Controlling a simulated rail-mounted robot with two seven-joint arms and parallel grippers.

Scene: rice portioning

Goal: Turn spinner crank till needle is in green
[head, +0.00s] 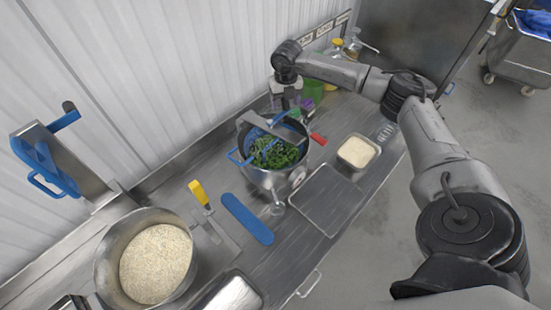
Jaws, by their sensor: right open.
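The salad spinner (268,180) is a metal pot holding green leaves, with a blue side handle at its left and a metal bar across its top. A blue crank piece (281,117) shows at its far rim. A small round dial (298,177) sits on its front right side; its needle and colours are too small to read. My right gripper (287,106) comes down at the spinner's far side, close to the crank. Its fingers are open; I cannot tell whether they touch or surround the crank. My left gripper is not in view.
A large pan of rice (111,250) stands at front left. A blue paddle (247,219), yellow-handled tool (199,193), flat tray (326,200) and white-filled container (357,165) lie around the spinner. A red handle (318,138) sticks out beside it. Bottles stand behind; the wall is close.

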